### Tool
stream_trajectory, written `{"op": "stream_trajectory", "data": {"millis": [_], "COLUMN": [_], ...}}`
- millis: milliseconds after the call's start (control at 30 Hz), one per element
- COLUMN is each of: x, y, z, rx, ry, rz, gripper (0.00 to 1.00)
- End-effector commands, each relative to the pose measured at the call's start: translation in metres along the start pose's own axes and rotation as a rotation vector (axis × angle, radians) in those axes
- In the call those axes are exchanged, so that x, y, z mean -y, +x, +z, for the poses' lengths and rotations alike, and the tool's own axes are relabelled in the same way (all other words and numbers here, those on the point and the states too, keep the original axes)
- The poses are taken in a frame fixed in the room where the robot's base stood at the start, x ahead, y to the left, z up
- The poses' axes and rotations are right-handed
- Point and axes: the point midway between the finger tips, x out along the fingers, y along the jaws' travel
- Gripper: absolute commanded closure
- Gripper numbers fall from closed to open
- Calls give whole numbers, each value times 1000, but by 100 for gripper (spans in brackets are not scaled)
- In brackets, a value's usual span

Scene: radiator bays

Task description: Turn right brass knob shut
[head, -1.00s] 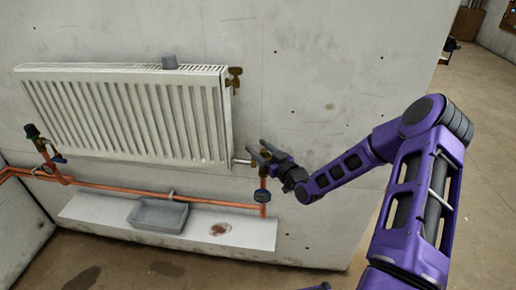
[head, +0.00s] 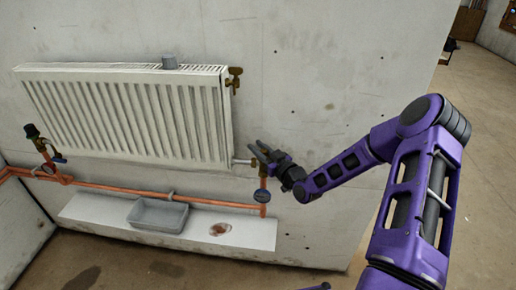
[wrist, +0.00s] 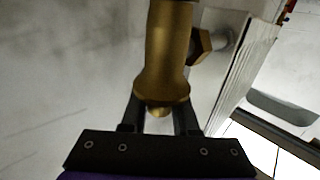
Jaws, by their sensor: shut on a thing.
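The right brass knob (wrist: 166,55) is on the valve at the radiator's lower right corner. In the wrist view its flared brass end lies between my two dark fingers. My gripper (wrist: 160,116) is shut on it. In the head view my gripper (head: 259,150) reaches in from the right at that valve, and its fingers hide most of the knob. How far the knob is turned cannot be told.
The white radiator (head: 125,115) hangs on the concrete wall, with another brass fitting (head: 235,77) at its upper right. A grey tray (head: 158,216) stands on the white ledge (head: 258,233).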

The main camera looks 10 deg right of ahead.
Motion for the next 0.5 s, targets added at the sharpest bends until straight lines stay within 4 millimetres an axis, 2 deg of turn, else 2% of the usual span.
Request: {"op": "stream_trajectory", "data": {"millis": [267, 500], "x": [-1, -6], "y": [0, -1], "z": [2, 4], "rx": [2, 2], "ry": [1, -1], "rz": [96, 287], "gripper": [100, 100]}}
